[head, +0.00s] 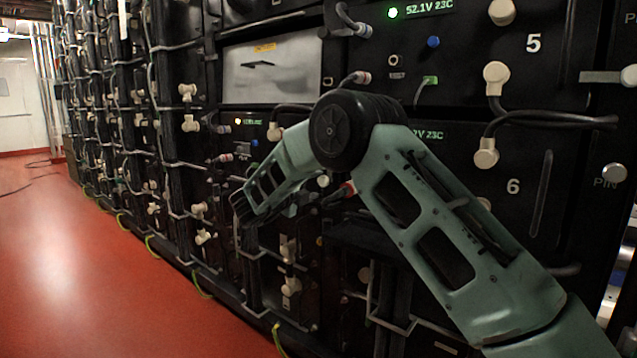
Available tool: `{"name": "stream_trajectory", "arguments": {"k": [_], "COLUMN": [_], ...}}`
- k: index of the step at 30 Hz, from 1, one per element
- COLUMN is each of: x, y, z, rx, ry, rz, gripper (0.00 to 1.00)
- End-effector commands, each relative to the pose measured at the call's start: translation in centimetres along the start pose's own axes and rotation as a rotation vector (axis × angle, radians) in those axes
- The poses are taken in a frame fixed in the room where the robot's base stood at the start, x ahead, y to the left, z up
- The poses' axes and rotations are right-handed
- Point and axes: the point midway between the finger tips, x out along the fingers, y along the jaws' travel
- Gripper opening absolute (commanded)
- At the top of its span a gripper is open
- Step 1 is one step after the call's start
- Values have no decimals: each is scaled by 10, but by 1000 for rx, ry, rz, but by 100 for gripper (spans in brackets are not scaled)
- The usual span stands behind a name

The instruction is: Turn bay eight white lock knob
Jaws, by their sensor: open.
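The arm end that carries my gripper (284,207) is low in the middle of the head view, in front of the dark battery rack. It is dark against dark modules, so its fingertips are hard to make out. It looks open, with nothing seen in it. I cannot tell whether it touches anything. No label for bay eight can be read, and I cannot pick out its white lock knob. My arm covers part of the rack below bay 6, where the bay and knob may be hidden.
Bay 5 (553,75) and bay 6 (553,200) are numbered at the right, with cream connectors (486,153) and black cables (560,121) standing out. More racks with pale fittings (190,123) run to the left. The red floor (90,270) is clear beside them.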

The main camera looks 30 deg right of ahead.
Motion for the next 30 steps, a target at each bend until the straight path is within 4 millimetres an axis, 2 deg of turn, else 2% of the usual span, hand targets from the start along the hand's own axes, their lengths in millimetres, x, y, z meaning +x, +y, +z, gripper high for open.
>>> {"name": "stream_trajectory", "arguments": {"k": [1,6,15,21,30], "x": [-14,-55,-117,-138,-142], "y": [-2,-2,-1,0,0], "z": [2,2,1,0,0], "rx": [-2,-2,-2,-1,0], "ry": [-5,-6,-4,-2,0], "rz": [2,2,2,1,1], "gripper": [52,52,52,52,52]}}
